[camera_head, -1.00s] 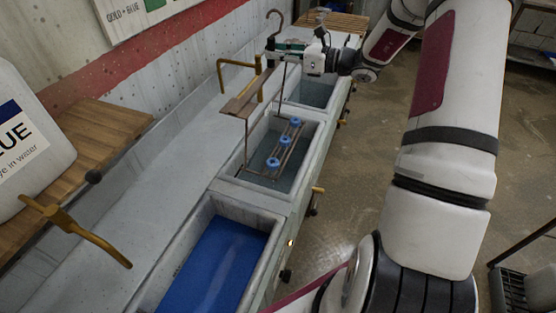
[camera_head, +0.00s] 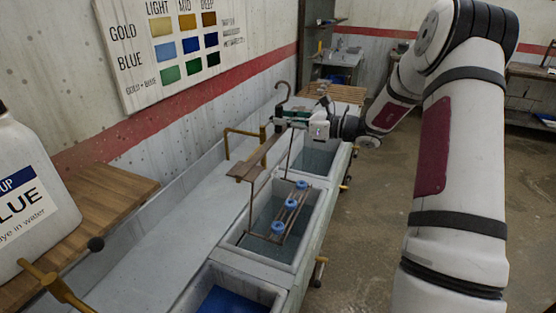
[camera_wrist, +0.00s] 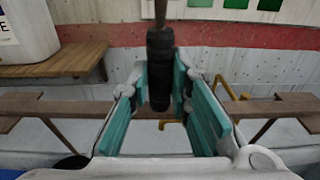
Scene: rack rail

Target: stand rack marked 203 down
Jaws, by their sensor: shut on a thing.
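The rack (camera_head: 291,212) hangs by thin rods over the middle basin and carries blue round pieces. Its brown top bar (camera_head: 251,168) and a hook (camera_head: 283,88) show above. My gripper (camera_head: 298,117) is at the top of the rack, shut on its dark ribbed grip (camera_wrist: 160,70), which stands between the teal finger pads in the wrist view. The bar (camera_wrist: 58,108) runs across behind the fingers there. No number 203 is readable. Whether the rack's lower end touches the basin floor I cannot tell.
The middle basin (camera_head: 232,238) holds grey liquid; a blue-filled basin (camera_head: 228,303) is in front and another basin (camera_head: 322,150) behind. A brass tap (camera_head: 228,140) rises by the wall. A white jug (camera_head: 30,200) stands on a wooden shelf (camera_head: 110,190) at left.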

